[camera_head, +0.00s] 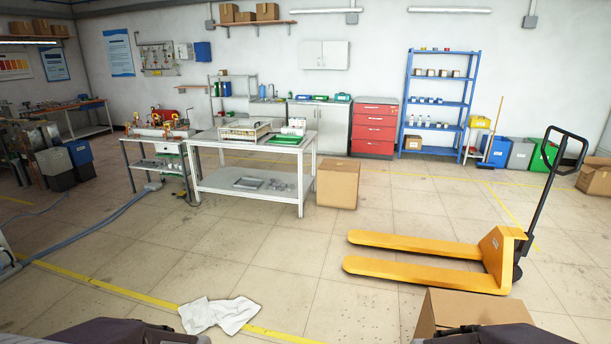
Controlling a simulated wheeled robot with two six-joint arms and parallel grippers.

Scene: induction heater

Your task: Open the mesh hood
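I see no thing that I can surely name as the mesh hood. A low, pale box-like unit (245,129) sits on the white worktable (213,141) left of the middle; it is too small to tell whether it has mesh or a lid. A white device (294,126) and a green tray (284,140) are beside it. A smaller bench with red and brass fittings (160,128) stands to its left. Neither gripper is in view. Only dark parts, probably of my arms, show at the bottom edge, far from the worktable.
A yellow pallet jack (430,262) takes up the right floor. A cardboard box (338,184) stands by the worktable's right end, another box (470,308) at the front right. A white cloth (218,314) and a blue hose (95,228) lie on the floor. The middle floor is clear.

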